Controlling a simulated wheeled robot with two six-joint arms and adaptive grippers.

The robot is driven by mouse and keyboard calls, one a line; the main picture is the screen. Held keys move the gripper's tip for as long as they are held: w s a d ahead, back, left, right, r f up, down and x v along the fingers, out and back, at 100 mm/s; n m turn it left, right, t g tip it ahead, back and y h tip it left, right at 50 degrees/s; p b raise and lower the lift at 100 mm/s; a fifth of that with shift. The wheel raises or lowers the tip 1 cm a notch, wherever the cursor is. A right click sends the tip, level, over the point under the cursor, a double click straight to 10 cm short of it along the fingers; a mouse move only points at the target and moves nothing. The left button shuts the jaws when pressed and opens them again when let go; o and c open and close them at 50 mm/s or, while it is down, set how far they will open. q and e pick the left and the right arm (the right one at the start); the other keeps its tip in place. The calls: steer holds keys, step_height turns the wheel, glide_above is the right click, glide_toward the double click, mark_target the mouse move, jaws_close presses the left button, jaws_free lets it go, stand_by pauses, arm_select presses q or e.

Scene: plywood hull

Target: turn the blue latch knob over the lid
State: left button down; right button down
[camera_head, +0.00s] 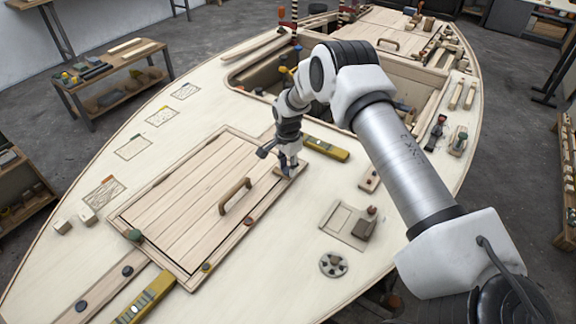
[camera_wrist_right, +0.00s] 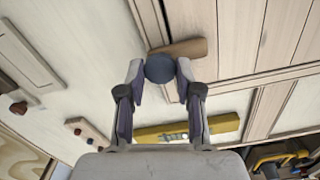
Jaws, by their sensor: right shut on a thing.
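The lid (camera_head: 180,205) is a planked wooden panel in a raised frame on the pale deck, with a wooden bar handle (camera_head: 235,195). My right gripper (camera_head: 289,172) points down at the lid frame's far right corner. In the right wrist view, the gripper (camera_wrist_right: 159,72) is shut on the dark blue latch knob (camera_wrist_right: 159,68), one finger on each side. A wooden latch bar (camera_wrist_right: 185,47) reaches out from under the knob to the right, by the lid frame. The fingers mostly hide the knob in the head view. My left gripper is not in view.
A yellow level (camera_head: 326,149) lies just beyond the gripper, and another yellow level (camera_head: 146,297) lies at the near left. A green knob (camera_head: 135,235) and a red knob (camera_head: 248,221) sit along the lid's frame. An open hatch (camera_head: 375,85) lies behind my arm.

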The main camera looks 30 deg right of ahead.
steer(key=shift+s+f, duration=0.1)
steer(key=shift+f, duration=0.05)
steer(key=c, duration=0.8)
jaws_free()
steer(key=shift+o, duration=0.2)
step_height(320, 180, up, 12)
